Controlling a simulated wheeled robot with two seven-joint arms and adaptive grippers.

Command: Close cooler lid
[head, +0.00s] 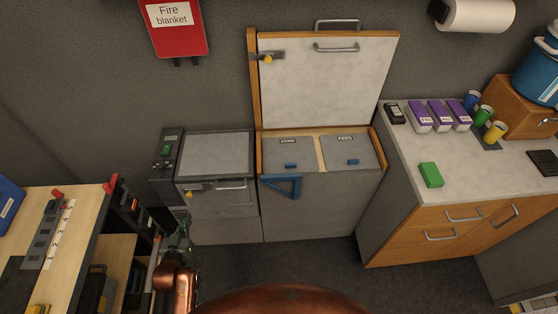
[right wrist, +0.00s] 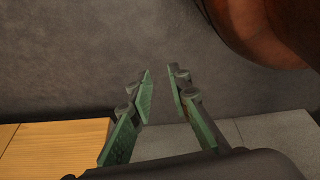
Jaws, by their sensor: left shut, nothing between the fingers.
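The cooler (head: 320,206) is a grey chest with a wood-coloured rim, standing against the wall in the head view. Its lid (head: 325,85) stands open and upright at the back, with a pale inner face, a bar handle (head: 337,47) and a latch with a yellow knob (head: 268,58). Two grey labelled inner covers lie flat in the opening, each with a blue grip. My left gripper (head: 184,222) is shut and empty, low in front of the neighbouring grey unit, left of the cooler. My right gripper (right wrist: 163,74) is open and empty in the right wrist view.
A closed grey unit (head: 215,155) with a control panel adjoins the cooler's left side. A blue triangular bracket (head: 282,187) is on the cooler's front. A counter (head: 463,168) with boxes, cups and a green block (head: 431,174) stands right. A wooden workbench (head: 75,220) is left.

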